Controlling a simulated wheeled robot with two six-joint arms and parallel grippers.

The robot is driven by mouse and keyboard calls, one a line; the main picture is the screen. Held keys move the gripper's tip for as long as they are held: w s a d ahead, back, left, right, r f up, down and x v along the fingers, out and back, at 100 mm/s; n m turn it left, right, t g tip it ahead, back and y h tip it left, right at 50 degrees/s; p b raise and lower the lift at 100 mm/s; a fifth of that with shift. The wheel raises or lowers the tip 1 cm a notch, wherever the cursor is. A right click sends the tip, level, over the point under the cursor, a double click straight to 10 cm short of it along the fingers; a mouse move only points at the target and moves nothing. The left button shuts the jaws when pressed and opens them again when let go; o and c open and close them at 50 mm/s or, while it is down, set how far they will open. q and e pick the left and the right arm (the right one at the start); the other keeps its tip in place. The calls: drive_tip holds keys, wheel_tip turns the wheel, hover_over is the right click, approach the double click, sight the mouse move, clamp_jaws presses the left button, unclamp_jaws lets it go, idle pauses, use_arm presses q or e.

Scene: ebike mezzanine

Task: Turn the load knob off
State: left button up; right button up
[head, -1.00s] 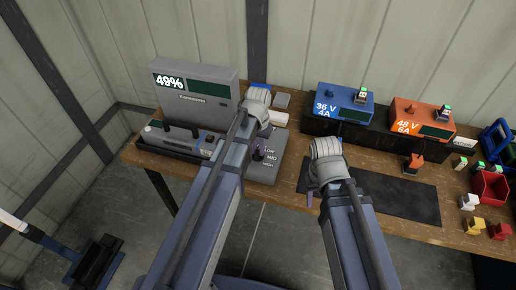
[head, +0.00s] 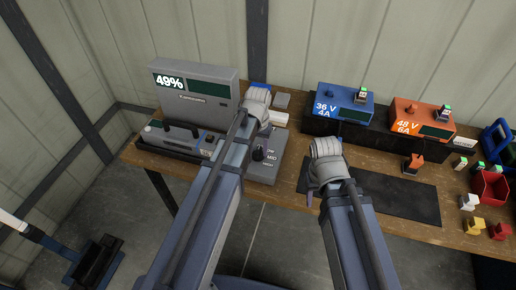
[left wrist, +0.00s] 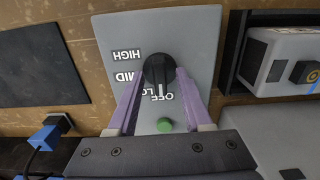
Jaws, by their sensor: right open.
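The black load knob (left wrist: 160,68) stands on a grey panel (left wrist: 197,40) marked OFF, LOW, MID and HIGH. In the left wrist view its white pointer is directed toward the bottom of the picture, close to the OFF mark. The purple fingers of my left gripper (left wrist: 160,75) lie on either side of the knob, shut on it. The LOW mark is partly hidden by a finger. The knob also shows in the head view (head: 258,153), beside my left arm. My right gripper (head: 316,190) is open and empty above the dark mat.
A grey unit (head: 200,98) reading 49% stands behind the panel. A blue 36 V charger (head: 340,103) and an orange 48 V charger (head: 422,117) stand at the back. A dark mat (head: 400,198) lies right of my right gripper. A red bin (head: 490,187) and small connectors are at the right.

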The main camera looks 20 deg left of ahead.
sight(258, 150)
use_arm(q)
drive_tip(key=shift+r, duration=0.1)
wheel_tip(258, 150, up, 8)
drive_tip(key=p, duration=0.8)
drive_tip(key=shift+f, duration=0.25)
drive_tip(key=s+d+f+m+b, duration=0.1)
drive_tip(key=s+d+f+b, duration=0.1)
drive_tip(key=s+d, duration=0.3)
drive_tip(key=s+d+f+m+y+b, duration=0.1)
drive_tip(key=s+d+f+m+b, duration=0.1)
drive_tip(key=s+d, duration=0.3)
drive_tip(key=s+f+b, duration=0.1)
drive_tip(key=s, duration=0.3)
drive_tip(key=shift+s+d+m, duration=0.2)
drive_tip(key=shift+s+m, duration=0.1)
drive_tip(key=shift+s, duration=0.05)
